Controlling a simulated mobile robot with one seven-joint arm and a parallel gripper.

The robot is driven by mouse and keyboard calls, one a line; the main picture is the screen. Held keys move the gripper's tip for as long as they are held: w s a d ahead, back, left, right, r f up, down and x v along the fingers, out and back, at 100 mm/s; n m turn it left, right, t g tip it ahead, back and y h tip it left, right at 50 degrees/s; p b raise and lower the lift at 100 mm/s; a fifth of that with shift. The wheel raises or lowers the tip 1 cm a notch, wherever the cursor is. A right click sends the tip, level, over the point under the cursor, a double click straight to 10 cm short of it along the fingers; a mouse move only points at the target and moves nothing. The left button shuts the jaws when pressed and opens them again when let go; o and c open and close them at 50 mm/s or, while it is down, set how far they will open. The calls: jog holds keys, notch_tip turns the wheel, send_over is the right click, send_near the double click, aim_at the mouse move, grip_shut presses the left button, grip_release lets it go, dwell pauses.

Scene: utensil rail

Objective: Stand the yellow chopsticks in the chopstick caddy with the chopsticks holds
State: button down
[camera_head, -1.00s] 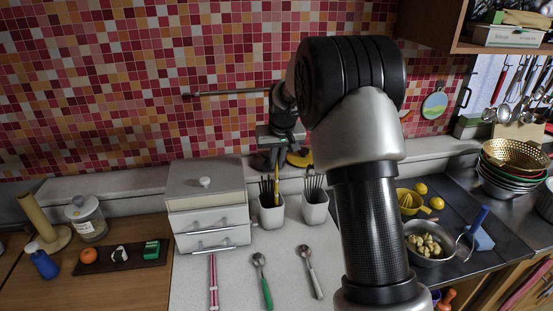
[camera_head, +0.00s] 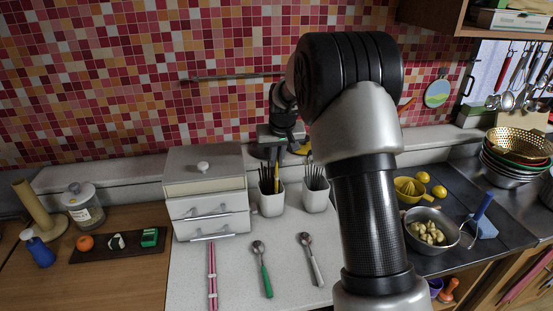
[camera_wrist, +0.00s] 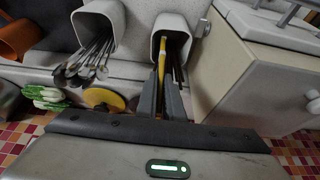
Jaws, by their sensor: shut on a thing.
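The yellow chopsticks (camera_wrist: 162,62) are between the fingers of my gripper (camera_wrist: 164,98). Their far end reaches into the mouth of a white caddy (camera_wrist: 171,22) that also holds dark chopsticks (camera_wrist: 178,68). In the head view, the yellow chopsticks (camera_head: 276,178) stand nearly upright at this caddy (camera_head: 271,204), with my gripper (camera_head: 273,158) above its mouth. How deep they go and whether they touch the bottom is hidden inside the caddy.
A second white caddy (camera_head: 316,199) with metal utensils stands close on the right. A white drawer box (camera_head: 207,190) stands close on the left. Pink chopsticks (camera_head: 212,272), a green-handled spoon (camera_head: 263,268) and a grey-handled spoon (camera_head: 311,258) lie on the counter in front.

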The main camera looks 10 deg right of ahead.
jog(key=c, duration=1.8)
grip_release()
jog(key=shift+r, duration=0.1)
jog(key=v, duration=1.7)
jog(key=shift+s+d, duration=0.1)
jog(key=shift+s, duration=0.05)
jog(key=shift+r, duration=0.1)
jog(key=s+a+r+t+p, duration=0.1)
jog(key=s+r, duration=0.2)
jog(key=s, duration=1)
jog(key=s+a+r+p, duration=0.1)
jog(key=s+r, duration=0.1)
jog(key=s, duration=1)
jog(key=s+f, duration=0.1)
jog(key=s, duration=0.2)
jog(key=s+f, duration=0.1)
jog(key=s, duration=0.1)
jog(key=s+f, duration=0.1)
jog(key=s, duration=0.2)
jog(key=shift+s+f+p, duration=0.3)
jog(key=shift+s+f, duration=0.05)
